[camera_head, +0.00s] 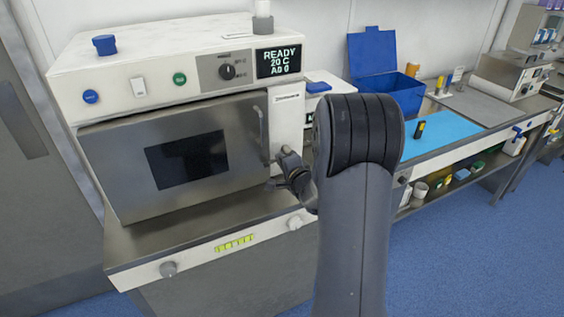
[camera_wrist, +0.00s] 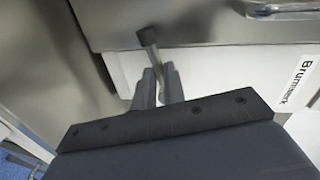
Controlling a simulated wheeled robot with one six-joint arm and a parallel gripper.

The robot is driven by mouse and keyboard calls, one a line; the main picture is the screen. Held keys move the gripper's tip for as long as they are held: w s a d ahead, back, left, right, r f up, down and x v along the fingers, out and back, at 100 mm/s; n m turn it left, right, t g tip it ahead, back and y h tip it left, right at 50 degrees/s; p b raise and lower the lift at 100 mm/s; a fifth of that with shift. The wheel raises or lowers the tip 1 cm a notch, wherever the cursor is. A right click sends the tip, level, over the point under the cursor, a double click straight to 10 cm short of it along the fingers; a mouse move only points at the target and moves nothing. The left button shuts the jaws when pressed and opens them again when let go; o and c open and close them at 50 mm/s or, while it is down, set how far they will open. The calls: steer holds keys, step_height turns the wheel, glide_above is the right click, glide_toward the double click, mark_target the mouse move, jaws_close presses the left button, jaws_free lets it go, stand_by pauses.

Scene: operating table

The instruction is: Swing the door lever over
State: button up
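The oven-like unit's steel door (camera_head: 120,165) is closed, with a dark window and an upright bar handle (camera_head: 263,130) at its right side; part of that handle shows in the wrist view (camera_wrist: 285,10). The stem's lower end is partly hidden by the fingers.
The unit's display (camera_head: 279,61) reads READY, 20 C. A steel ledge (camera_head: 150,240) with knobs lies below the door. To the right, a bench holds an open blue box (camera_head: 395,92) and a blue mat (camera_head: 440,130). Blue floor (camera_head: 470,250) is clear at the lower right.

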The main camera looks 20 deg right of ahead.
steer(key=o, duration=0.4)
steer(key=shift+o, duration=0.2)
steer(key=s+r+b, duration=0.1)
steer(key=s+r, duration=0.1)
steer(key=s, duration=0.8)
steer(key=shift+s, duration=0.35)
steer(key=w+f, duration=0.2)
steer(key=w, duration=0.8)
steer(key=shift+w+p, duration=0.35)
